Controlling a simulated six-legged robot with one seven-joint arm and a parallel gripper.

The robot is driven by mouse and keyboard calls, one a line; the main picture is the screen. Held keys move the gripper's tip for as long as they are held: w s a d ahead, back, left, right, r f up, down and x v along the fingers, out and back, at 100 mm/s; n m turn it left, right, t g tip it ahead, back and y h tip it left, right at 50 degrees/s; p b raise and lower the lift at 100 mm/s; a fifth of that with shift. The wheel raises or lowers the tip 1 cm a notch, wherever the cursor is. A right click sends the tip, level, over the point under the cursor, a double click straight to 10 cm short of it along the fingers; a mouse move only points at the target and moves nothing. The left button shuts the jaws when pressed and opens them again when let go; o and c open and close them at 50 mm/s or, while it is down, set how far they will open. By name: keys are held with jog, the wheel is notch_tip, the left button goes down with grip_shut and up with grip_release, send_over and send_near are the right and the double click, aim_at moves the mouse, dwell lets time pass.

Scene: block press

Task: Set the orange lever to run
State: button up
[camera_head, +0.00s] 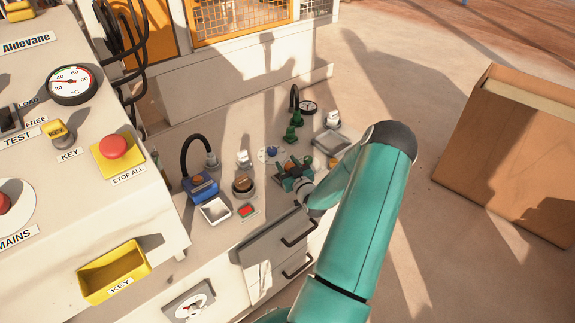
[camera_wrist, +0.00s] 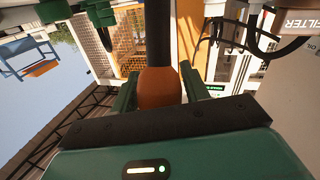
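An orange, rounded grip (camera_wrist: 160,88), which I take to be the orange lever's handle, fills the space between my gripper's green fingers in the wrist view. A dark bar (camera_wrist: 158,40) runs upward behind it. The fingers lie along both its sides with no clear gap, so my gripper (camera_wrist: 159,72) looks shut on it. In the head view my gripper (camera_head: 290,170) is over the bench, beyond the drawers. There the lever is mostly hidden by the gripper, and its setting cannot be read.
A brown knob (camera_head: 243,185), a blue device (camera_head: 202,188) with a black hose and a red button (camera_head: 247,210) stand left of my gripper. Green fittings (camera_head: 293,128) and a small gauge (camera_head: 307,107) are behind. A cardboard box (camera_head: 510,155) stands on the open floor at right.

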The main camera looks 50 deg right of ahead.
grip_shut()
jog(key=shift+w+d+r+n+g+y, duration=0.15)
jog(key=shift+w+g+y, duration=0.1)
jog(key=shift+w+g, duration=0.35)
jog(key=shift+w+d+r+n+g+y, duration=0.15)
jog(key=shift+w+g+y, duration=0.2)
jog(key=shift+w, duration=0.4)
jog(key=w+g, duration=0.1)
jog(key=w+g+y, duration=0.1)
jog(key=w+g, duration=0.1)
jog(key=w+d+f+g, duration=0.1)
jog(key=w+g, duration=0.1)
jog(key=shift+w+d+f+n, duration=0.1)
jog(key=shift+w+n, duration=0.1)
jog(key=shift+n, duration=0.2)
jog(key=shift+w+d+f, duration=0.1)
jog(key=shift+w+f, duration=0.35)
jog(key=shift+w, duration=0.15)
jog(key=shift+f, duration=0.1)
jog(key=shift+o, duration=2)
grip_release()
